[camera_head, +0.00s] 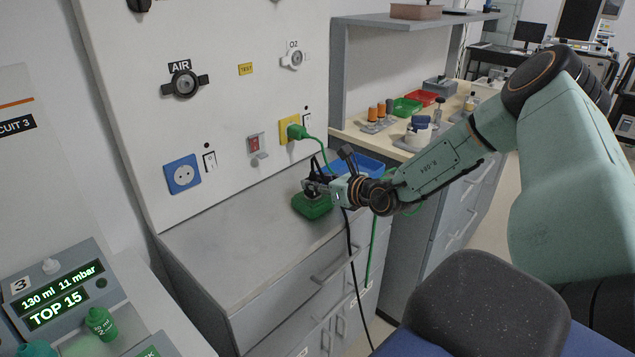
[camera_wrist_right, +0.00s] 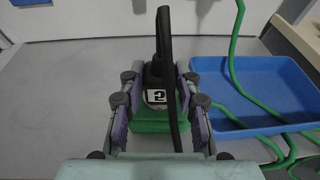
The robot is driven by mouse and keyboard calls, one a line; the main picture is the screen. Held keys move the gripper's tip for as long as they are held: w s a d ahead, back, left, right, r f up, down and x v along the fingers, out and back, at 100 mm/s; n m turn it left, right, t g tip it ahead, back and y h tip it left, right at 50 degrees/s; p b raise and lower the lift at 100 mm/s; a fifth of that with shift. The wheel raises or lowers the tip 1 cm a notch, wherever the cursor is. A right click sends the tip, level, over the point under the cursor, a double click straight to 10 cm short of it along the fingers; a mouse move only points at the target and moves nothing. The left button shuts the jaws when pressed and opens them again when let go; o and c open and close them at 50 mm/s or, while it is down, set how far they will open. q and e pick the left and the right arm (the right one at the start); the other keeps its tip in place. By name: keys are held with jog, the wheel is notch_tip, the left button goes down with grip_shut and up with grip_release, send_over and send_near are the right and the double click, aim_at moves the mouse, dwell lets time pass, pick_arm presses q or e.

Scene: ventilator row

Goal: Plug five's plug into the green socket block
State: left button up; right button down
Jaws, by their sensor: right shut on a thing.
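The green socket block (camera_head: 312,208) stands on the grey worktop near its right end, below the wall panel. In the right wrist view the green block (camera_wrist_right: 150,144) shows between and behind my fingers. The black cable (camera_head: 349,245) runs from the plug and hangs over the worktop's front edge. The plug's lower end is hidden, so I cannot tell whether it sits in the block. My left gripper is not in view.
A blue tray (camera_wrist_right: 275,75) with green cable in it lies right of the block. A green plug (camera_head: 297,132) sits in the yellow wall socket (camera_head: 285,125). A blue socket (camera_head: 182,174) is further left. The worktop's left part (camera_head: 235,235) is clear.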

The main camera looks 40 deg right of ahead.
jog(key=shift+s+a+f, duration=0.1)
jog(key=shift+f, duration=0.15)
jog(key=c, duration=1.3)
grip_release()
jog(key=o, duration=0.4)
jog(key=shift+o, duration=0.2)
jog(key=shift+r, duration=0.1)
